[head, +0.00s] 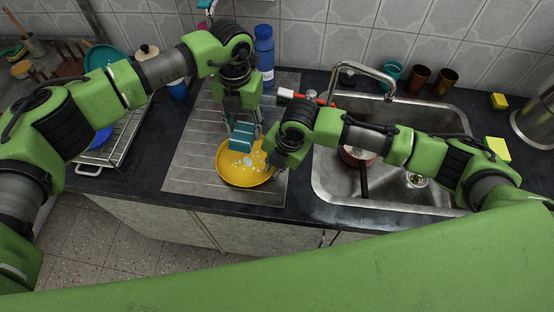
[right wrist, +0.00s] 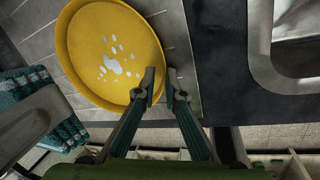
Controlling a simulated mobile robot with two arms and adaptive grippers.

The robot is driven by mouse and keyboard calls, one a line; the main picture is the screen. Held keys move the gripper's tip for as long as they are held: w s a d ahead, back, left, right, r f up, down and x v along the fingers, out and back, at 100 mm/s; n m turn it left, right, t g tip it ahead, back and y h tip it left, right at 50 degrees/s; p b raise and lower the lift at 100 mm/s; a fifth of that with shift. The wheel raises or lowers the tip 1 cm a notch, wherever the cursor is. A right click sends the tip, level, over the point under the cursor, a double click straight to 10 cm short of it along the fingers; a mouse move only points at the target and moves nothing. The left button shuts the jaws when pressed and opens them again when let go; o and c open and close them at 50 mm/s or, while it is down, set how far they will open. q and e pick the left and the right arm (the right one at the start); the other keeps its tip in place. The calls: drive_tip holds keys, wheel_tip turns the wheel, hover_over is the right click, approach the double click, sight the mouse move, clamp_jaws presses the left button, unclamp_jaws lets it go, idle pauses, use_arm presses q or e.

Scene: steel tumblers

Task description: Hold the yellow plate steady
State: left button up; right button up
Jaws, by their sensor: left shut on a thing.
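The yellow plate (head: 232,178) lies on the ribbed steel drainboard, with white foam-like spots on it. It fills the upper left of the right wrist view (right wrist: 85,45). My left gripper (head: 243,126) is shut on a teal sponge-like block (head: 241,137), just above the plate's far side. The block also shows at the left of the right wrist view (right wrist: 65,130). My right gripper (head: 269,162) is at the plate's right rim. In the right wrist view its fingertips (right wrist: 161,75) are slightly apart, one on each side of the rim; no firm contact is visible.
Right of the plate is the steel sink (head: 330,185) with a dark-handled pan (head: 364,180) inside. A blue bottle (head: 264,52) stands behind the drainboard. A dish rack (head: 118,150) is at left. The counter's front edge is close in front of the plate.

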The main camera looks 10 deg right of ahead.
idle(0.3)
idle(0.4)
idle(0.6)
use_arm(q)
drive_tip(key=shift+s+a, duration=0.15)
drive_tip(key=shift+s, duration=0.8)
approach(249, 162)
drive_tip(key=shift+f, duration=2.6)
drive_tip(key=shift+f, duration=0.65)
